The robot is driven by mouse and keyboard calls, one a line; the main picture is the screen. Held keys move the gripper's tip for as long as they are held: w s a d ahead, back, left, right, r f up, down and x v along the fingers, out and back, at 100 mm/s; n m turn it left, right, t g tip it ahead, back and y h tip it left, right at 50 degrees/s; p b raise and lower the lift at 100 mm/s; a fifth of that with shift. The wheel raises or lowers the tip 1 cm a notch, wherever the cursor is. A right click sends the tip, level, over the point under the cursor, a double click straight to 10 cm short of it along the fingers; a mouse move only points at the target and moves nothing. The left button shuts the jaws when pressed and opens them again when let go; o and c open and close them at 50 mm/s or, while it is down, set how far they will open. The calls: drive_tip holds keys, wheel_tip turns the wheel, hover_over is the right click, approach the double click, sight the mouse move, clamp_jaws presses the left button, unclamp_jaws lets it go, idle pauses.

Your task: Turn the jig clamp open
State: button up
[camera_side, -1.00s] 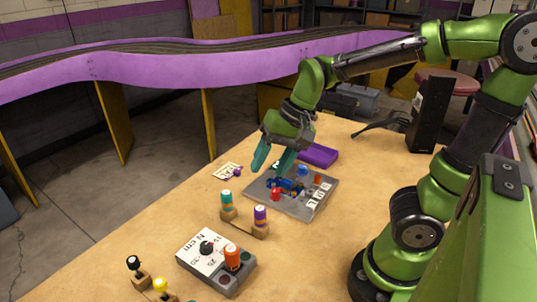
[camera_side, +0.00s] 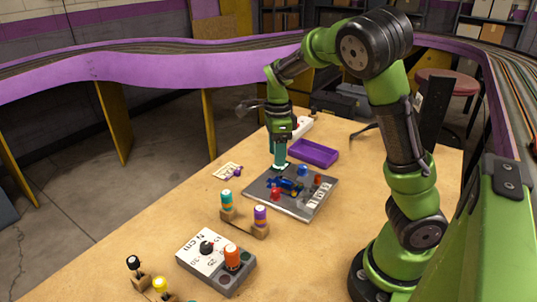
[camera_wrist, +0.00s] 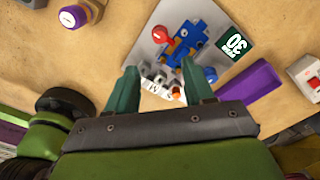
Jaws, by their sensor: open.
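The jig is a grey plate (camera_side: 307,207) on the table with a blue toy car body (camera_side: 286,184) on it. A red clamp (camera_side: 275,193) sits at the car's near side. In the wrist view the red clamp (camera_wrist: 162,35) shows as a knob with an arm reaching to the blue car (camera_wrist: 190,42). A separate blue knob (camera_side: 302,171) stands at the plate's back side. My gripper (camera_side: 280,164) points down over the plate's back left part, its teal fingers apart and empty. In the wrist view its fingertips (camera_wrist: 158,70) stay apart from the clamp.
A purple tray (camera_side: 314,153) and a white box with a red switch (camera_wrist: 305,75) lie behind the plate. A holder with teal and purple handles (camera_side: 243,214) and a grey torque box (camera_side: 216,261) stand in front. A white card (camera_side: 228,171) lies to the left.

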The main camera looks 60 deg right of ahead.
sight(276, 190)
wheel_tip(276, 190, down, 12)
drive_tip(key=shift+r, duration=0.1)
idle(0.4)
clamp_jaws()
